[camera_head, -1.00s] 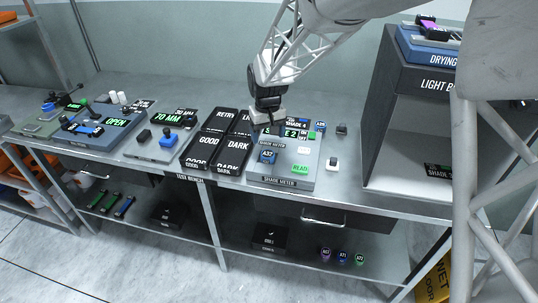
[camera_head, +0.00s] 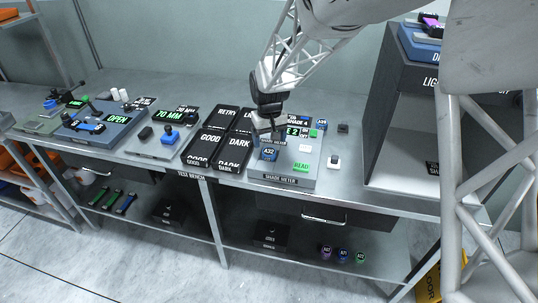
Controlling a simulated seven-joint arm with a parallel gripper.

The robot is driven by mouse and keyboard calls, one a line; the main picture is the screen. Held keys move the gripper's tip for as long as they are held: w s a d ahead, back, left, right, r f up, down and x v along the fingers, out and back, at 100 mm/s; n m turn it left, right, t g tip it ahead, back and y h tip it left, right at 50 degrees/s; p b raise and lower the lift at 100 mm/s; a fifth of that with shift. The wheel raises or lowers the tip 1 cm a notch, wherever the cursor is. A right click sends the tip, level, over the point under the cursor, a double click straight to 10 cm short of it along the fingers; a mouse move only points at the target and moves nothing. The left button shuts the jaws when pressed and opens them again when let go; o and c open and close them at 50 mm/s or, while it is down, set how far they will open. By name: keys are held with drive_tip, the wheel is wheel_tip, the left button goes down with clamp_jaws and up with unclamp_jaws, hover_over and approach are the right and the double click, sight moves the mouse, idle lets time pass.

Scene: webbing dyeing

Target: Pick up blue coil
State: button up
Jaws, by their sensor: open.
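A small blue coil with a label reading about A32 (camera_head: 269,154) sits on the shade meter (camera_head: 252,172), at the left of its top face. My gripper (camera_head: 266,134) is open and points down just above and behind this coil. I cannot tell whether the fingers touch it. Another small blue labelled piece (camera_head: 321,125) is at the meter's back right. A further blue coil (camera_head: 343,255) stands on the lower shelf between a purple one (camera_head: 326,253) and a green one (camera_head: 361,257).
Black bins marked GOOD (camera_head: 207,147) and DARK (camera_head: 237,147) stand left of the meter. A device reading 70 MM (camera_head: 155,150) is farther left. The dark light box (camera_head: 400,125) stands at the right.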

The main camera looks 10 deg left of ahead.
sight(269, 152)
drive_tip(key=shift+f, duration=2.6)
drive_tip(key=shift+c, duration=0.4)
drive_tip(key=c, duration=1)
drive_tip(key=shift+r, duration=0.15)
drive_tip(key=shift+w+r, duration=0.1)
drive_tip(key=shift+r, duration=0.75)
drive_tip(key=shift+s+d+r, duration=0.1)
drive_tip(key=shift+s+r, duration=0.1)
drive_tip(key=shift+r, duration=0.7)
drive_tip(key=s+d, duration=0.2)
drive_tip(key=s, duration=0.2)
drive_tip(key=s+d+r, duration=0.1)
drive_tip(key=s+d, duration=0.2)
drive_tip(key=s, duration=0.2)
drive_tip(key=s+d, duration=0.2)
drive_tip(key=s, duration=0.2)
drive_tip(key=shift+s+d+r, duration=0.15)
drive_tip(key=shift+s+d, duration=0.05)
drive_tip(key=shift+s, duration=0.15)
